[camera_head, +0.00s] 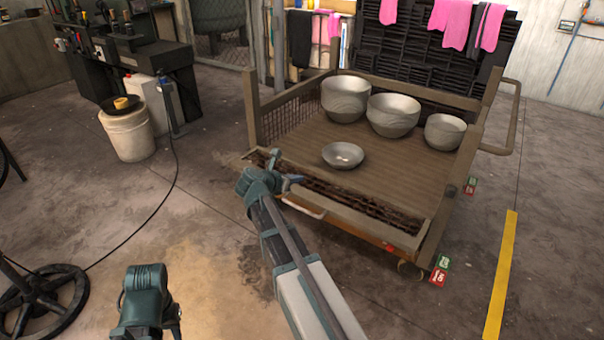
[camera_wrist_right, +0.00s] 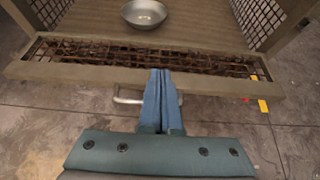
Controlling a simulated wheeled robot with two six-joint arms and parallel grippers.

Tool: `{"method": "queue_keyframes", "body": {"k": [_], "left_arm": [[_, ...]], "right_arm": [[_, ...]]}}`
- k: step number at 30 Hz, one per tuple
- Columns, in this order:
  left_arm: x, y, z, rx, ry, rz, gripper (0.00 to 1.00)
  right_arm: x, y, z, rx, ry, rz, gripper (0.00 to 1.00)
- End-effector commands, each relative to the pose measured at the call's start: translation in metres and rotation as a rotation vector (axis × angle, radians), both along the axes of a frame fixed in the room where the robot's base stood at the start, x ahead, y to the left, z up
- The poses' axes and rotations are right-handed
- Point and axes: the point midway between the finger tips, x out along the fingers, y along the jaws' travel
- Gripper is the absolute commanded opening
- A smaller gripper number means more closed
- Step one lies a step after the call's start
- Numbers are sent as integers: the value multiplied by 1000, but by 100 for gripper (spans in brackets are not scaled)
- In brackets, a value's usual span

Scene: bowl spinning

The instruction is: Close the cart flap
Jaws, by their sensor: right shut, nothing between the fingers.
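The cart flap (camera_head: 362,226) is a brown-framed panel with dark wire mesh at the cart's front. It is folded down and outward, lying roughly level with the cart deck. A pale handle (camera_head: 303,208) is on its outer edge. In the right wrist view, the flap (camera_wrist_right: 210,80) crosses the picture and the handle (camera_wrist_right: 128,97) shows beside the fingers. My right gripper (camera_head: 290,180) is shut and empty, with its fingertips (camera_wrist_right: 161,72) over the flap's outer rail; contact is unclear. My left arm shows at the lower left, but its finger state is unclear.
The cart deck (camera_head: 382,159) holds several metal bowls, with a small bowl (camera_head: 343,155) nearest the flap. A white bucket (camera_head: 128,135) stands at left and a wheel-shaped base (camera_head: 45,305) at lower left. Floor before the cart is clear.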

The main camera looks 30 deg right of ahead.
Motion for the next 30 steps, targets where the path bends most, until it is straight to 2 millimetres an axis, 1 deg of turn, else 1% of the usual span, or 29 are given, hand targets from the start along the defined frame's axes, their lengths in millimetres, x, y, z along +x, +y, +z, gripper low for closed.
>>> {"method": "queue_keyframes", "body": {"k": [4,15,17,20,23,24,26,28,29,30], "left_arm": [[0,0,3,1,0,1,38],[0,0,2,0,0,1,38],[0,0,2,0,0,1,38],[0,0,2,0,0,1,38],[0,0,2,0,0,1,38],[0,0,2,0,0,1,38],[0,0,2,0,0,1,38],[0,0,2,0,0,1,38],[0,0,2,0,0,1,38],[0,0,2,0,0,1,38]], "right_arm": [[-3,5,3,0,-1,0,0],[-1,6,4,-12,-1,11,0],[4,7,11,-48,-1,51,0],[23,14,35,-187,2,197,0],[50,37,71,-417,33,428,0],[61,51,85,-522,54,530,0],[74,77,101,-679,95,680,0],[86,113,113,-866,154,855,0],[89,130,116,-946,183,930,0],[92,153,117,-1051,223,1028,0]]}}
